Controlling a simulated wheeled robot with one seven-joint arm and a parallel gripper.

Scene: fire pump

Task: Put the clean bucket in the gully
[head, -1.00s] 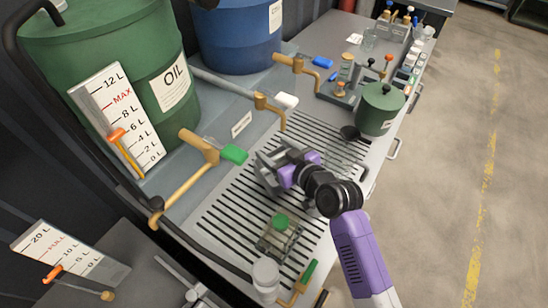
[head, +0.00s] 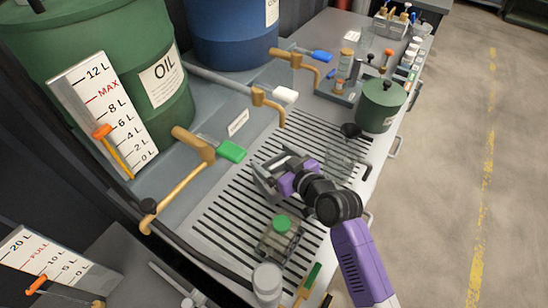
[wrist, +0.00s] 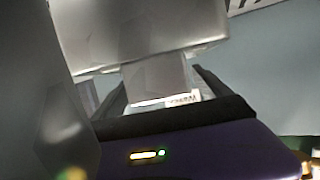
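My gripper (head: 268,172) is low over the slatted drain grate (head: 222,213), in front of the taps. Its two grey fingers look spread, with nothing clearly held between them. A clear, see-through container (head: 341,162) stands on the grate just right of my gripper, partly behind my arm; I cannot tell whether it is the clean bucket. A green lidded pot (head: 381,104) stands at the grate's far right end. In the wrist view a blurred grey block (wrist: 150,35) fills the upper middle. No thing is clearly readable as the gully.
Brass taps with green (head: 232,151), white (head: 286,95) and blue handles overhang the grate's back edge. A clear box with a green knob (head: 281,225) and a white-lidded jar (head: 267,280) stand near the front. Open floor lies to the right.

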